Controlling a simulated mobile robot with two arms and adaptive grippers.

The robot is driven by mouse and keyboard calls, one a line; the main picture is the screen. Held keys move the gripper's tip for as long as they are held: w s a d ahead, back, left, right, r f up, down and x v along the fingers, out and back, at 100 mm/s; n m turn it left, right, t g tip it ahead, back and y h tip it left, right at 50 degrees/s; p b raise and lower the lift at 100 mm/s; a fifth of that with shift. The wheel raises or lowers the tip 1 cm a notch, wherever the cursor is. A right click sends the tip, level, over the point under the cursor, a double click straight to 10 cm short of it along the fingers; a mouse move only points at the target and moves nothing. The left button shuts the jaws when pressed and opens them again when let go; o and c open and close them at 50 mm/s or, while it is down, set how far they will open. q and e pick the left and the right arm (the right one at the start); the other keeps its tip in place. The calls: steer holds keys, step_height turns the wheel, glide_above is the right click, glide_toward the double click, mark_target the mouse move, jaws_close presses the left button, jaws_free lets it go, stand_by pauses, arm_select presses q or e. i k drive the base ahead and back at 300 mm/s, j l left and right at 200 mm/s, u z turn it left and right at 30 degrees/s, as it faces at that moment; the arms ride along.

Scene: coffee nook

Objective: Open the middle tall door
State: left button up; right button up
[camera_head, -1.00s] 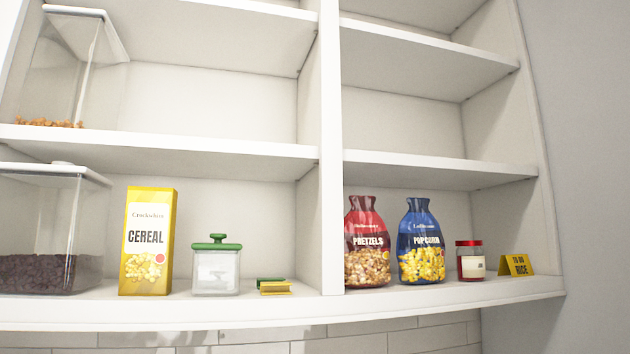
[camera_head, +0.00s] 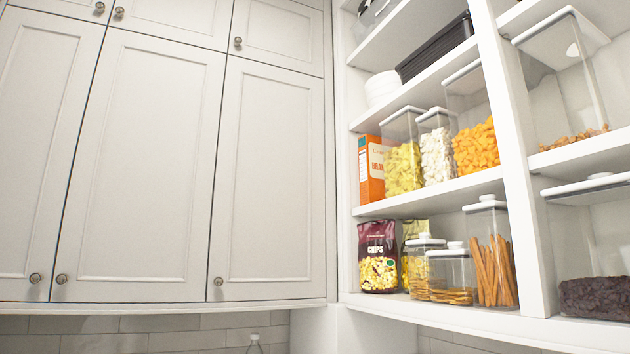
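The middle tall door (camera_head: 140,165) is a pale panelled cabinet door at the left of the head view. It looks shut, flush with its neighbours. Its round metal knob (camera_head: 62,279) sits at its lower left corner. Another tall door (camera_head: 40,140) is to its left, with a knob (camera_head: 35,278) at its lower right. A third tall door (camera_head: 268,180) is to its right, with a knob (camera_head: 218,281) at its lower left. Neither of my grippers shows in the view.
Small upper doors (camera_head: 180,15) sit above the tall doors. Open shelves (camera_head: 430,205) on the right hold clear food containers (camera_head: 492,255), an orange box (camera_head: 371,168) and a chips bag (camera_head: 378,257).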

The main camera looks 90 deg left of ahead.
mark_target(135, 228)
steer(key=u, duration=3.7)
steer(key=i+j+z, duration=0.15)
steer(key=j, duration=0.25)
steer(key=i+j+z, duration=0.15)
steer(key=j, duration=0.25)
steer(key=i+j+z, duration=0.15)
steer(key=j, duration=0.3)
steer(key=k+l, duration=0.05)
